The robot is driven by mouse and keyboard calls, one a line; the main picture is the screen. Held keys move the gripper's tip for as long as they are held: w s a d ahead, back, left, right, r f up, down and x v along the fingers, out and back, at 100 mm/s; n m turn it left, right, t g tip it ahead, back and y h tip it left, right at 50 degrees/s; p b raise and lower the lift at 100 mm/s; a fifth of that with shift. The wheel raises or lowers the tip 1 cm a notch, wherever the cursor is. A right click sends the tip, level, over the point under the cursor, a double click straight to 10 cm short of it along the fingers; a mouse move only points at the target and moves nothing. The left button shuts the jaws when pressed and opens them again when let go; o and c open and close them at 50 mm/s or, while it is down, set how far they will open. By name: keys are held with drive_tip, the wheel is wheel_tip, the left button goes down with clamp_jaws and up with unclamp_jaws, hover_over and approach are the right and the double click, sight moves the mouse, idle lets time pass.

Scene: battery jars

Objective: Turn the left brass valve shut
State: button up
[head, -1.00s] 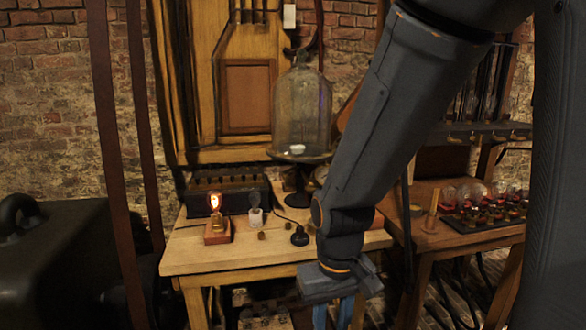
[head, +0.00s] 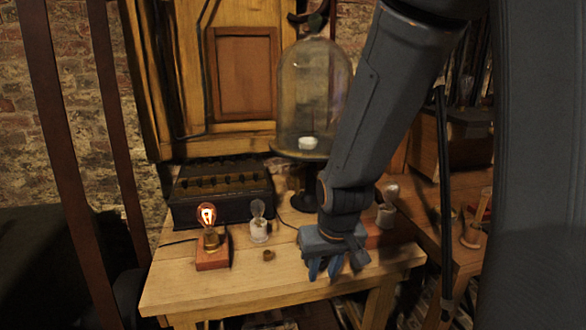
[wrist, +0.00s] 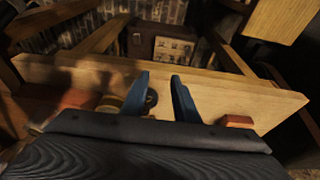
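I cannot make out any brass valve for certain in the current views. A glass bell jar (head: 314,90) on a dark stand is behind my forearm in the head view, with a small white piece inside. My gripper (head: 337,268) points down over the front right of the wooden table. In the wrist view its two blue fingers (wrist: 159,80) are apart. A dark round piece (wrist: 152,98) shows beside the left finger. A brass-coloured round piece (wrist: 109,104) is to its left. My arm and gripper hide part of the table.
A lit bulb on a red base (head: 212,258), an unlit bulb in a white holder (head: 259,231) and a dark box (head: 222,194) stand on the table (head: 190,290). Another bulb (head: 387,213) is right of my gripper. A dark brown post (head: 60,150) rises at left.

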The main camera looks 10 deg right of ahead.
sight(298, 180)
drive_tip(key=w+r+t+p, duration=0.2)
drive_tip(key=w+r+t, duration=0.1)
drive_tip(key=w, duration=0.4)
drive_tip(key=w+r+t+p, duration=0.2)
drive_tip(key=w+r+t, duration=0.1)
drive_tip(key=w+t, duration=0.3)
drive_tip(key=w+r+t+p, duration=0.3)
drive_tip(key=w+t, duration=0.1)
drive_tip(key=w, duration=0.4)
drive_tip(key=shift+w+d+t, duration=0.2)
drive_tip(key=shift+w+t, duration=0.1)
drive_tip(key=shift+w, duration=0.05)
drive_tip(key=shift+w+r+t+p, duration=0.1)
drive_tip(key=shift+r+t+p, duration=0.2)
drive_tip(key=shift+r+t, duration=0.35)
drive_tip(key=w+p, duration=0.2)
drive_tip(key=w, duration=0.5)
drive_tip(key=shift+w, duration=0.3)
clamp_jaws()
